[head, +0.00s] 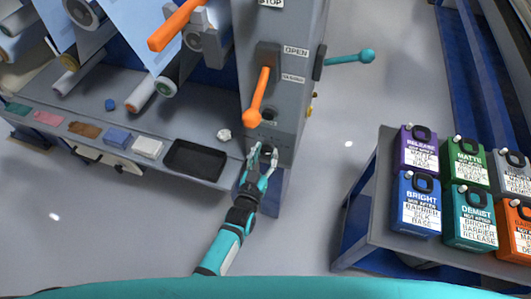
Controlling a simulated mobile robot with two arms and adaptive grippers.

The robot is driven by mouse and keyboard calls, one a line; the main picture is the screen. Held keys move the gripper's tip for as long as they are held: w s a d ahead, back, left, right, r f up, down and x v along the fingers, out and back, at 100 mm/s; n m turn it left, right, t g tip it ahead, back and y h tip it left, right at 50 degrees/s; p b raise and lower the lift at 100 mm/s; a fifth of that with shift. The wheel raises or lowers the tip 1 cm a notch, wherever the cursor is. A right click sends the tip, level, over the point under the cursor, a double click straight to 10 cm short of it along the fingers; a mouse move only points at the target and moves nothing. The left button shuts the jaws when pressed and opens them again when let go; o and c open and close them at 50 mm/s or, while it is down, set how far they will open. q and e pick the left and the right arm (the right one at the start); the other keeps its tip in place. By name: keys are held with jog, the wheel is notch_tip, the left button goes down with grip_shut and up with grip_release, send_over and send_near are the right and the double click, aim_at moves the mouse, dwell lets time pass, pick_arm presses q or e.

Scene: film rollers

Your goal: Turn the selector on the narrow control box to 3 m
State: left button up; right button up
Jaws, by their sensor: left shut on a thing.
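The narrow grey control box (286,125) stands at the right end of the machine. Its front carries an orange-handled lever (261,90) beside OPEN and a second small label. My left gripper (262,152) reaches up to the lower front of the box, fingers close together. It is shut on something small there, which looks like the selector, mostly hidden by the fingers. I cannot read the selector's setting or its marks. My right gripper is out of view.
A teal lever (350,58) sticks out right of the box. A bench (378,215) with several coloured cans stands right, with clear floor between.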

pick_arm(q)
jog(key=shift+f+m, duration=0.1)
jog(key=shift+m, duration=0.5)
jog(key=o, duration=1.1)
jog(key=shift+o, duration=0.2)
jog(key=v, duration=1.2)
